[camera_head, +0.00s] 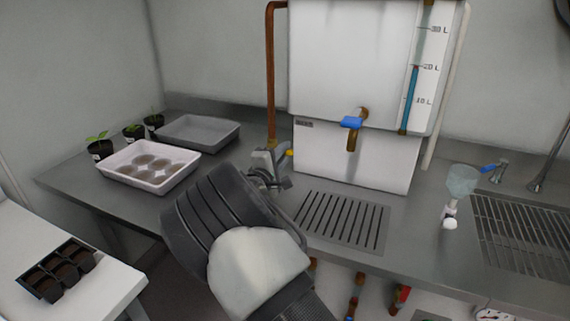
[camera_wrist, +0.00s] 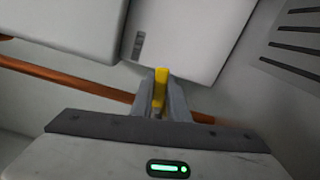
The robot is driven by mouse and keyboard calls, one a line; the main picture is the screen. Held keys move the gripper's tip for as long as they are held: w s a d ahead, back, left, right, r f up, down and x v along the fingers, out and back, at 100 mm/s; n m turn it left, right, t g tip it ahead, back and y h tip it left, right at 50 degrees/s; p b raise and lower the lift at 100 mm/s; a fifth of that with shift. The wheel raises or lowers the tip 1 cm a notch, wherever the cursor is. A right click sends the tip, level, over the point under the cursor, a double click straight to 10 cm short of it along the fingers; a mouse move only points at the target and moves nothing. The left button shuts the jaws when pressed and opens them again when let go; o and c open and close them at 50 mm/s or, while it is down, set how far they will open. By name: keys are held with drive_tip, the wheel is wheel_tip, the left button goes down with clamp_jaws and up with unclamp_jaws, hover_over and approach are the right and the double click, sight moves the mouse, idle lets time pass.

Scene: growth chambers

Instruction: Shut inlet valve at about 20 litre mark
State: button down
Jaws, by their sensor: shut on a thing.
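The white tank (camera_head: 345,60) stands on the counter with a level tube (camera_head: 409,100) on its right side. The blue column in the tube reaches about the 20 L mark. The inlet valve's yellow handle (camera_head: 290,153) shows low beside the copper inlet pipe (camera_head: 270,85), left of the tank. My gripper (camera_head: 268,168) is at the handle, its fingers partly hidden by my own wrist. In the wrist view the yellow handle (camera_wrist: 161,76) sits between the two fingers of my gripper (camera_wrist: 161,98), which are shut on it. The valve body is mostly hidden.
A blue-handled outlet tap (camera_head: 351,123) projects from the tank front above a drain grate (camera_head: 342,219). A white tray (camera_head: 150,181), a grey tray (camera_head: 199,131) and potted seedlings stand left. A flask (camera_head: 461,181) and a sink grid (camera_head: 525,240) are right.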

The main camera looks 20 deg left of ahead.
drive_tip(key=f+m+b, duration=0.1)
drive_tip(key=b, duration=0.1)
drive_tip(key=shift+f+b, duration=0.25)
drive_tip(key=shift+b, duration=0.15)
drive_tip(key=shift+r+m+b, duration=0.1)
drive_tip(key=shift+m+b, duration=0.5)
drive_tip(key=shift+b, duration=0.2)
drive_tip(key=c, duration=1.7)
unclamp_jaws()
drive_tip(key=shift+r, duration=0.1)
drive_tip(key=shift+s, duration=0.15)
drive_tip(key=s, duration=0.5)
drive_tip(key=s+a+p, duration=0.1)
drive_tip(key=s, duration=0.5)
drive_tip(key=s+a, duration=0.1)
drive_tip(key=s, duration=0.5)
drive_tip(key=shift+a, duration=0.2)
